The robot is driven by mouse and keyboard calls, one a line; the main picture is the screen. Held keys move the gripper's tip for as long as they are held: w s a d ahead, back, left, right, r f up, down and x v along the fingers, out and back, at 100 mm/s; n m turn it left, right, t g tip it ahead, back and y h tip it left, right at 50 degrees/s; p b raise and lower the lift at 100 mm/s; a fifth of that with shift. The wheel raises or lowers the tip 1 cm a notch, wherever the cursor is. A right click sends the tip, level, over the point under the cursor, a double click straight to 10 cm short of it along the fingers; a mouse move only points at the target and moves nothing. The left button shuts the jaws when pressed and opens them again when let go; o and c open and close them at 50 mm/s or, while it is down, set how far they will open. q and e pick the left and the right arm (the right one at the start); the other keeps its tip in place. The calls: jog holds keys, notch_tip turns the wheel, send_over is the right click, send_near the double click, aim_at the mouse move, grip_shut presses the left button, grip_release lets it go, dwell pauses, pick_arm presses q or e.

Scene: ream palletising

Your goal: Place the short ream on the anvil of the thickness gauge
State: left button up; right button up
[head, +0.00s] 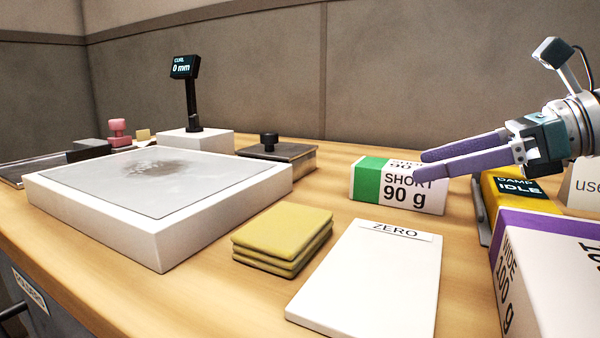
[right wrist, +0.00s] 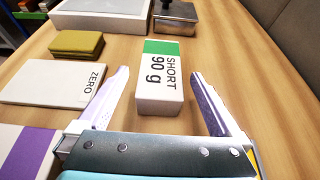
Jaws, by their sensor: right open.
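The short ream (head: 398,190), a white block with a green end marked "SHORT 90 g", lies on the wooden bench right of centre in the head view. My right gripper (head: 418,167) is open, its purple fingers pointing left over the ream's right part. In the right wrist view, the ream (right wrist: 158,82) shows ahead, between the spread fingers (right wrist: 158,74), with space on both sides; I see no grip on it. I cannot tell for sure which device is the thickness gauge; no label naming it or its anvil is readable. My left gripper is out of view.
A white box with a grey top (head: 165,238) fills the left. Behind it a display (head: 184,67) reads "0 mm". Yellow pads (head: 282,241), a white "ZERO" plate (head: 370,280), a knobbed metal block (head: 277,153), a yellow "IDLE" unit (head: 520,190) and a purple-banded ream (head: 548,262) surround the short ream.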

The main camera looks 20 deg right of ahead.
aim_at(402, 165)
jog(key=p+x, duration=0.1)
jog(key=x, duration=0.4)
jog(key=shift+w, duration=0.15)
grip_shut()
dwell(0.6)
jog(key=shift+r, duration=0.1)
